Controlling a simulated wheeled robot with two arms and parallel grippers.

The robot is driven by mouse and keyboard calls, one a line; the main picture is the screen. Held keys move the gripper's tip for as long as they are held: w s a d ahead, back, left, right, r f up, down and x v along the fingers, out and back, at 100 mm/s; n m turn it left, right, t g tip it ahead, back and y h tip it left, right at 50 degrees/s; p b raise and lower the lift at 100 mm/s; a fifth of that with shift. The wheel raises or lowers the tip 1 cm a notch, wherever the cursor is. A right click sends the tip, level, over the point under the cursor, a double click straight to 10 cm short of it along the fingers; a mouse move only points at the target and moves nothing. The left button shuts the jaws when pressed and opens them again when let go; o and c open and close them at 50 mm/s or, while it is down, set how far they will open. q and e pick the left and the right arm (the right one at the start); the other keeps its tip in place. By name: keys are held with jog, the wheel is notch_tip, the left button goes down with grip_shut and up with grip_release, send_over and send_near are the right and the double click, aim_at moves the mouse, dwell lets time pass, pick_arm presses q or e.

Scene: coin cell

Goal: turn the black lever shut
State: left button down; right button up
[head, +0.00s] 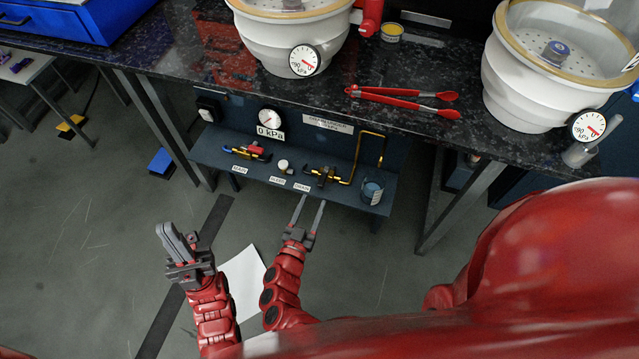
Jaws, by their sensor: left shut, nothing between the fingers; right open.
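The black lever (325,174) sits on a brass valve at the right part of the blue shelf (215,150) under the bench. It is small here, so I cannot tell its exact angle. A brass pipe (358,150) rises beside it. My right gripper (312,207) is open and empty, its fingers pointing up toward the shelf's front edge, a little below the lever in the picture and apart from it. My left gripper (173,236) is shut and empty, further left over the floor, well away from the lever.
A red-handled valve (254,151) and a pale round knob (284,165) share the shelf. A small glass cup (371,190) stands at its right end. A gauge (270,121) hangs behind. Above, the dark bench (440,145) overhangs, with red tongs (400,97) on it.

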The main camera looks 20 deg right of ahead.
jog(key=v, duration=0.5)
jog(key=shift+s, duration=0.1)
dwell(0.3)
